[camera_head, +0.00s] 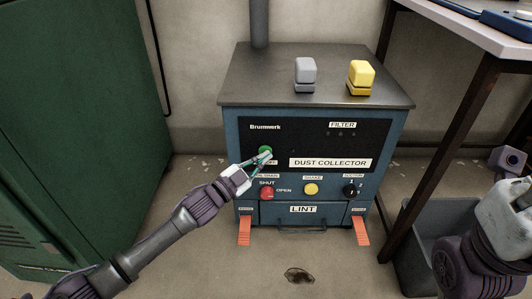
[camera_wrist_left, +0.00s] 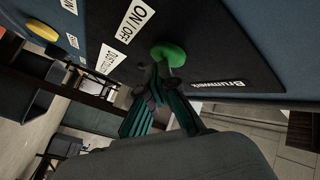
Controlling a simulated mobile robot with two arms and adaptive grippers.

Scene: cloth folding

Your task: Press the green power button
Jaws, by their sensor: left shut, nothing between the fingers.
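The green power button (camera_head: 265,150) is on the black panel of the blue dust collector (camera_head: 230,130), at the left of its front. In the left wrist view the green button (camera_wrist_left: 174,54) is round and stands out from the panel beside an ON/OFF label (camera_wrist_left: 134,20). My left gripper (camera_head: 266,158) is shut and empty, with its fingertips right at the button's lower edge. In the left wrist view the fingertips overlap the button's lower rim; I cannot tell whether they touch it. My right arm is at the right edge, and its fingers are not visible.
Below the panel are a red knob (camera_head: 267,193), a yellow button (camera_head: 311,189) and a black selector (camera_head: 351,190). Grey (camera_head: 305,70) and yellow (camera_head: 361,72) objects stand on top. A green cabinet (camera_head: 80,100) is at left, a table (camera_head: 455,110) and grey bin (camera_head: 425,235) at right.

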